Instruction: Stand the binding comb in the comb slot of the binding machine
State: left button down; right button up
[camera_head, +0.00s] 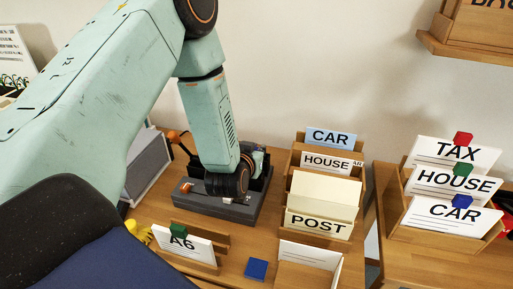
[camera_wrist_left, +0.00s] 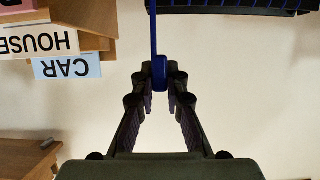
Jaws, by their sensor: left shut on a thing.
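My left gripper (camera_wrist_left: 162,78) is shut on a small blue tab in the left wrist view. A thin blue stem runs up from this tab to a dark bar with blue teeth (camera_wrist_left: 232,5), which looks like the binding comb and is cut off by the top edge. The grey binding machine (camera_head: 215,207) stands on the table in the head view, with an orange-knobbed lever (camera_head: 174,137) at its left. My left arm hangs over the machine and hides much of it, including the comb slot. I cannot tell whether the comb touches the machine. My right gripper is not in view.
A wooden rack (camera_head: 292,180) with CAR, HOUSE and POST cards stands right of the machine. An A6 card holder (camera_head: 222,240) and a blue square (camera_head: 256,269) lie in front. Another card rack (camera_head: 400,231) stands at right. A grey box (camera_head: 148,166) is at left.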

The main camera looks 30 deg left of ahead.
pick_arm(q)
jog(key=shift+a+f, duration=0.15)
jog(key=shift+a, duration=0.15)
jog(key=shift+w+a+f, duration=0.1)
jog(key=shift+w, duration=0.05)
jog(key=shift+d+r, duration=0.25)
jog(key=shift+d, duration=0.1)
jog(key=shift+a+f, duration=0.1)
jog(key=shift+a, duration=0.1)
jog(key=shift+a+p, duration=0.1)
jog(key=shift+p, duration=0.2)
jog(key=shift+f, duration=0.15)
